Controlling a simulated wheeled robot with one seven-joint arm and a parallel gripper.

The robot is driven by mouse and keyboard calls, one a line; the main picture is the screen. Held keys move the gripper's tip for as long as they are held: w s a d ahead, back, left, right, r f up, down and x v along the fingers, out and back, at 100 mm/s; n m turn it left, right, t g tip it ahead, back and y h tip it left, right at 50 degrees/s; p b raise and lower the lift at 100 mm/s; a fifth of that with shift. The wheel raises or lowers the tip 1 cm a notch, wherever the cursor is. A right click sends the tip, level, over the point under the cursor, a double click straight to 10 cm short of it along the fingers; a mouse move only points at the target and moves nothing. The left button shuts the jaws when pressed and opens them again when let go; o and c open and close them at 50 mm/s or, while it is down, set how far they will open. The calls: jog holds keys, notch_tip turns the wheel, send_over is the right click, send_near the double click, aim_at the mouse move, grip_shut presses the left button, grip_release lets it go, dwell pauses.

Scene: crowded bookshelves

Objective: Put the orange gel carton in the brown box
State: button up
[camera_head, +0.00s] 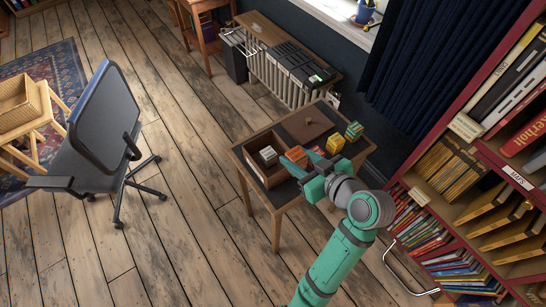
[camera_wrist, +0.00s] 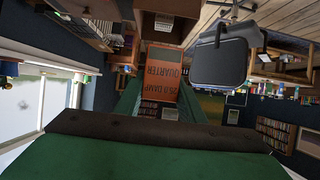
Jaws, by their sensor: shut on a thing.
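The orange gel carton (camera_head: 297,154) is between the teal fingers of my gripper (camera_head: 303,160), which is shut on it. In the wrist view the carton's orange face with dark printed letters (camera_wrist: 162,76) fills the middle, between the green fingers (camera_wrist: 160,98). The brown box (camera_head: 252,171) stands open on the left part of the small table. A pale carton (camera_head: 268,154) is inside it. The held carton shows at the right side of the box; its height above the box is hard to tell.
A yellow carton (camera_head: 335,144) and a green-and-yellow carton (camera_head: 354,130) stand on the table (camera_head: 281,206) to the right. A brown lid-like panel (camera_head: 303,124) lies at the back. A full bookshelf (camera_head: 450,128) is close on the right. An office chair (camera_head: 103,115) stands left, with open floor between.

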jog(key=w+a+f, duration=0.5)
jog(key=w+f, duration=0.2)
jog(key=f, duration=0.3)
jog(key=shift+w+f, duration=0.2)
jog(key=shift+f, duration=0.2)
jog(key=shift+f, duration=0.6)
jog(key=o, duration=1.1)
jog(key=shift+r, duration=0.1)
